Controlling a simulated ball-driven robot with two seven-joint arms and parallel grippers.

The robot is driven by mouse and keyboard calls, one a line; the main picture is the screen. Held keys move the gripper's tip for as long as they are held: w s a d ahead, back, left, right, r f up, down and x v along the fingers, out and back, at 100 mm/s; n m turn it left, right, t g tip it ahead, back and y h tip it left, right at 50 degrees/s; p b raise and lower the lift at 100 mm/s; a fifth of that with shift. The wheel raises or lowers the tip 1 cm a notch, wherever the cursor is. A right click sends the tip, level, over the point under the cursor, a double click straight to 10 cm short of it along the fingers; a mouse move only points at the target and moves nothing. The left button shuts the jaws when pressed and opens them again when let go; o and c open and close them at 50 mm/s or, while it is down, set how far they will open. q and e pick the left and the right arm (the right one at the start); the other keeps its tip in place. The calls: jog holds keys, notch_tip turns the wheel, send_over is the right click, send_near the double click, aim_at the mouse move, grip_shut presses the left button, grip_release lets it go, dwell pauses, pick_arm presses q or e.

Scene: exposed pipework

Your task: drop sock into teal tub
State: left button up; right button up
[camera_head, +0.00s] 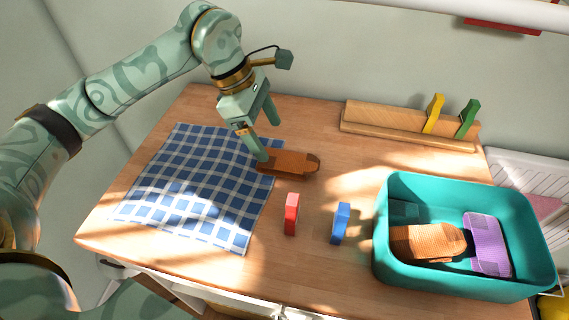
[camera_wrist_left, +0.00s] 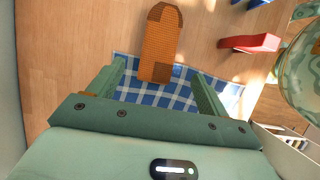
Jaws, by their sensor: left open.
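An orange-brown ribbed sock (camera_head: 292,163) lies flat on the wooden table, its left end over the edge of the checked cloth. It also shows in the left wrist view (camera_wrist_left: 160,42). My left gripper (camera_head: 268,141) is open above the sock's left end. In the left wrist view its fingers stand apart on either side of the sock's near end, with no grip on it. The teal tub (camera_head: 463,284) stands at the table's right. Inside it lie another orange sock (camera_head: 425,242), a lilac sock (camera_head: 487,243) and a dark teal item (camera_head: 404,210). My right gripper is not in view.
The blue checked cloth (camera_head: 190,190) covers the table's left. A red block (camera_head: 291,214) and a blue block (camera_head: 341,223) stand between sock and tub. A wooden rack (camera_head: 390,120) with a yellow block (camera_head: 433,114) and a green block (camera_head: 468,119) stands at the back.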

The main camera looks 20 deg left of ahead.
aim_at(283, 159)
pick_arm(q)
jog(key=b+x, duration=0.2)
jog(key=x, duration=0.5)
jog(key=shift+w+f, duration=0.1)
jog(key=shift+w, duration=0.05)
jog(key=c, duration=1.1)
jog(key=shift+c, duration=0.2)
